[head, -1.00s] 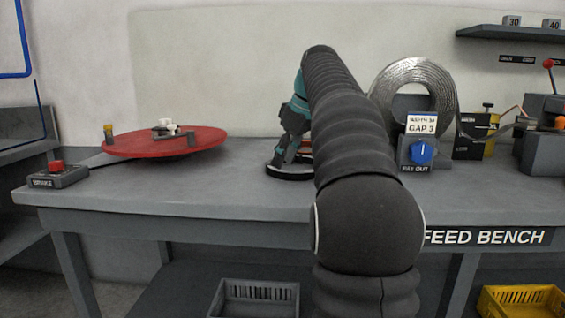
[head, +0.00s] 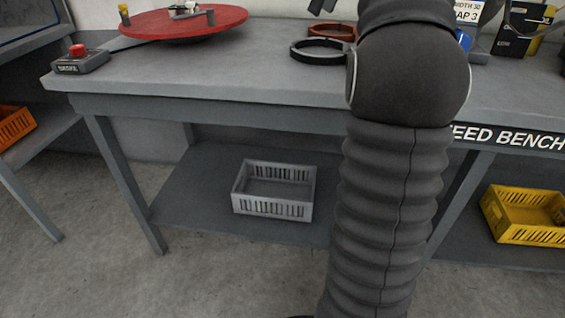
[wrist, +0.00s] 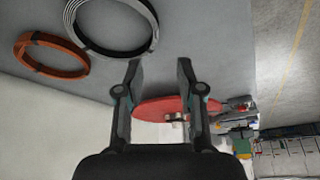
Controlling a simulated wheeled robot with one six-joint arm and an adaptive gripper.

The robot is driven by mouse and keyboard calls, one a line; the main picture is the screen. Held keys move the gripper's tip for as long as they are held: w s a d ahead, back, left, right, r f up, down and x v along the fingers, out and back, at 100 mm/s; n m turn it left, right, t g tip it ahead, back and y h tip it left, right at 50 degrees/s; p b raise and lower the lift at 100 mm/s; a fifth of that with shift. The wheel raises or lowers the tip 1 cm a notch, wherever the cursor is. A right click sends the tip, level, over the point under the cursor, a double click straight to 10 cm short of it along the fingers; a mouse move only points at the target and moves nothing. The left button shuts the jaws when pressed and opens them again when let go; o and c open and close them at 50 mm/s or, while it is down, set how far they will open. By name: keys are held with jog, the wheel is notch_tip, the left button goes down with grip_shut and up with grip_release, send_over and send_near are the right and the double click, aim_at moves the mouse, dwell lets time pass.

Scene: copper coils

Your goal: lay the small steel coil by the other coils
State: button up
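A small dark steel coil (head: 318,60) lies flat on the bench, right of the red turntable. In the wrist view the steel coil (wrist: 84,40) is a dark grey ring with lighter bands, cut off by the top edge. A copper coil (wrist: 55,73) lies beside it; it also shows behind the steel coil in the head view (head: 333,38). My gripper (wrist: 160,74) is open, with nothing between its fingers, and apart from both coils. In the head view only a bit of it shows at the top edge. Whether the coils touch, I cannot tell.
The red turntable (head: 170,25) and the brake box (head: 82,62) stand on the bench's left part. The bench front between them and my arm is clear. Below are a grey crate (head: 272,207) and a yellow crate (head: 520,234). An orange crate (head: 14,126) stands at left.

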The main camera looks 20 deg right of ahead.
jog(key=s+a+f+m, duration=0.2)
jog(key=s+a+f, duration=0.2)
jog(key=a, duration=0.5)
jog(key=s+a+f+m, duration=0.1)
jog(key=s+a+f, duration=0.3)
jog(key=s+f, duration=0.2)
jog(key=s+a+f+t+h, duration=0.1)
jog(key=s+a+f, duration=0.3)
jog(key=s+f, duration=0.3)
jog(key=s+a+f+m, duration=0.1)
jog(key=s+a+f, duration=0.3)
jog(key=s+f, duration=0.3)
notch_tip(320, 180, down, 5)
jog(key=shift+r+m+h, duration=0.1)
jog(key=shift+m+h, duration=0.2)
jog(key=shift+h, duration=0.1)
jog(key=shift+a, duration=0.1)
